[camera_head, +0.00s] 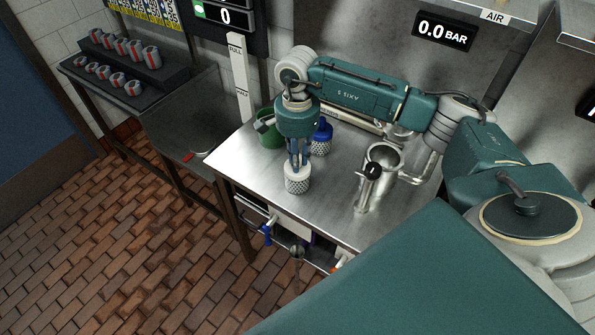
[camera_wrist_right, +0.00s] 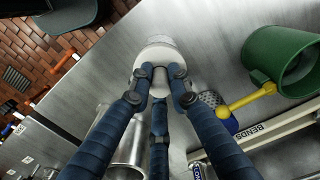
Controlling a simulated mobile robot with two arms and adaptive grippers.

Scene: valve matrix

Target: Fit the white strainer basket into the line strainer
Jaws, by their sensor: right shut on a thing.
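My right gripper (camera_head: 298,163) points down and is shut on the top of the white strainer basket (camera_head: 297,181), a small white cup with a perforated wall. In the right wrist view the fingers (camera_wrist_right: 164,78) close around the basket's upper part (camera_wrist_right: 156,53). The basket is upright, over or on the steel bench; I cannot tell whether it touches it. The line strainer (camera_head: 364,193), a shiny metal body with an open round mouth and a side pipe, stands to the right of the basket, apart from it. It also shows in the right wrist view (camera_wrist_right: 128,155). My left gripper is not in view.
A blue-topped perforated basket (camera_head: 320,147) stands behind the white one. A green cup (camera_head: 270,138) is beside it, with a yellow-handled thing (camera_wrist_right: 250,97) by it. The steel bench (camera_head: 318,215) is clear in front. A shelf of small cylinders (camera_head: 120,83) is at the left.

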